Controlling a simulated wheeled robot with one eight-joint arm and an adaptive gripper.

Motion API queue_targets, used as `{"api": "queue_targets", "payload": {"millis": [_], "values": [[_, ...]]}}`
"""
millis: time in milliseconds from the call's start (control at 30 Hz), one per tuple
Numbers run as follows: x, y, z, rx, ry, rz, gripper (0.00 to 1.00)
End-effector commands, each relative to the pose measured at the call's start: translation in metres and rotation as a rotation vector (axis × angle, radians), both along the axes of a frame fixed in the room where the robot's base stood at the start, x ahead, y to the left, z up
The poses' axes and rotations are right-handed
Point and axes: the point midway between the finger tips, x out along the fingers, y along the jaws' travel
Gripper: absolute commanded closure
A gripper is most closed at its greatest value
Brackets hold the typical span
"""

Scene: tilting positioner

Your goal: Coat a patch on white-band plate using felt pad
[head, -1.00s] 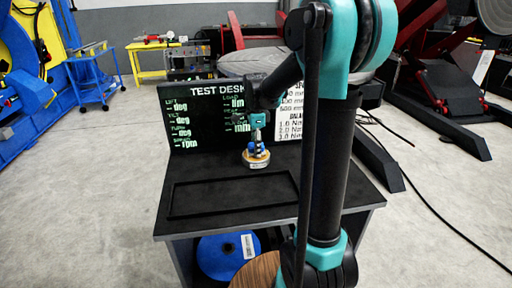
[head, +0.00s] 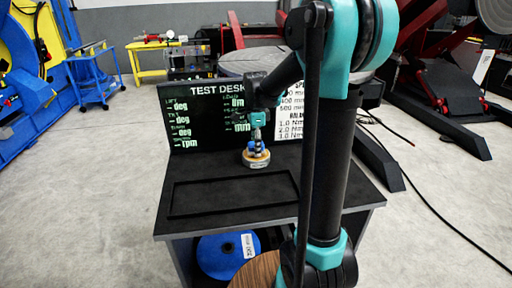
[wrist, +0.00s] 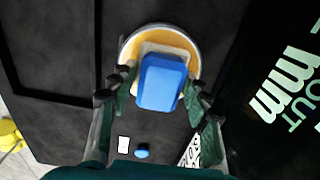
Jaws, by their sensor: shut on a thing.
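The felt pad (wrist: 174,49) is a cream pad with a blue block (wrist: 161,82) as its handle. My gripper (wrist: 160,94) is shut on the blue block, with a finger on each side. Below the pad is a round dish (wrist: 136,41) with a pale rim and orange-yellow inside; it stands on the dark desk. The pad overlaps the dish in the wrist view, and I cannot tell whether they touch. In the head view my gripper (head: 256,137) points down over the dish (head: 257,163). I cannot make out a plate with a white band.
The desk (head: 330,191) has an empty raised rectangular frame (head: 232,178) left of my arm. A black display board (head: 185,120) stands at the desk's back. A blue disc (head: 215,258) and a wooden disc (head: 262,270) sit below. Red machinery stands at the right.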

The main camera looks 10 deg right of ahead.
Motion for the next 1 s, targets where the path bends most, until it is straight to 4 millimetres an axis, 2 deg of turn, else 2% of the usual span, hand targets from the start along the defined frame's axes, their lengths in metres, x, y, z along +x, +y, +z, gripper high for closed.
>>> {"api": "queue_targets", "payload": {"millis": [800, 1000], "values": [[0.000, 0.000, 0.060, 0.000, 0.000, 0.000, 0.76], [0.000, 0.000, 0.066, 0.000, 0.000, 0.000, 0.76]]}}
